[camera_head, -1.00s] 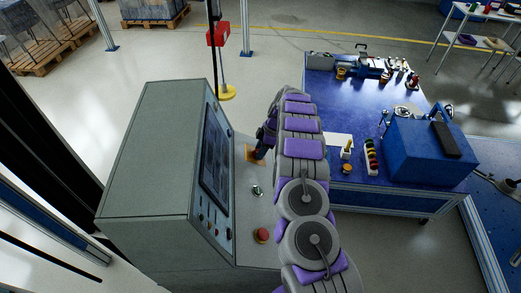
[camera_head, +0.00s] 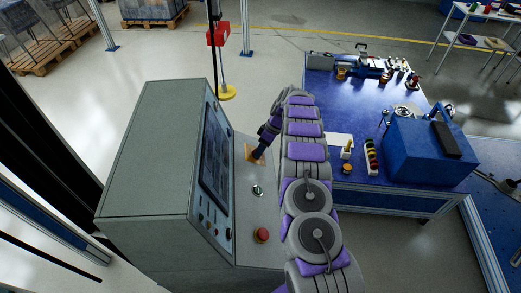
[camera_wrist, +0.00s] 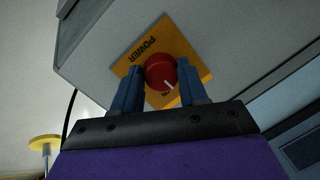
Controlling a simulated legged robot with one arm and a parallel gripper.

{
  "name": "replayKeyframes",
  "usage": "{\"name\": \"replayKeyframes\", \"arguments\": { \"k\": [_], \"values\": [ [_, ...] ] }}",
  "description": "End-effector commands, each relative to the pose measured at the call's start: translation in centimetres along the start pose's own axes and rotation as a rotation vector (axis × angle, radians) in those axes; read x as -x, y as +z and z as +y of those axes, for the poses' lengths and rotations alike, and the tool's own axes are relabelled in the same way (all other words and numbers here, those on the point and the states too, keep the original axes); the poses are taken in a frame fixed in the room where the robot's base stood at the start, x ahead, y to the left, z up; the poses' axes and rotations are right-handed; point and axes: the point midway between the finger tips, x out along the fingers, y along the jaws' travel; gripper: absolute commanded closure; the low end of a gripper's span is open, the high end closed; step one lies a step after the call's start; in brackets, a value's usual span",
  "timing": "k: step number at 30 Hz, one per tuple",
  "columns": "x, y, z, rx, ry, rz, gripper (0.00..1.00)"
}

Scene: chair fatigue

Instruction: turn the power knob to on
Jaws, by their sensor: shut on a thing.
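The red power knob (camera_wrist: 161,72) sits on an orange plate lettered POWER (camera_wrist: 139,53) in the wrist view. Its white pointer line is on the lower right side of the knob. My gripper (camera_wrist: 166,80) has its two blue fingers on either side of the knob, shut on it. In the head view the orange plate (camera_head: 253,153) is on the far part of the grey console's ledge. My gripper (camera_head: 257,156) reaches down to it there and hides the knob.
The grey console (camera_head: 150,150) has a screen (camera_head: 215,155), small buttons and a red emergency button (camera_head: 262,235). A silver key switch (camera_head: 257,190) lies between that button and the plate. A blue workbench (camera_head: 385,205) with a blue toolbox (camera_head: 425,150) stands to the right.

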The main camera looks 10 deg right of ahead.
Motion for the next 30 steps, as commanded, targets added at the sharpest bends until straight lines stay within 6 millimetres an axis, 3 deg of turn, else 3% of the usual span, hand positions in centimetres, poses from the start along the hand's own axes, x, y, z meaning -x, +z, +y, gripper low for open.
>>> {"name": "replayKeyframes", "arguments": {
  "k": [15,30],
  "values": [
    [0.10,0.09,0.14,-0.422,-0.075,0.040,0.88],
    [0.08,0.06,0.12,-0.574,-0.104,0.054,0.88]
  ]
}}
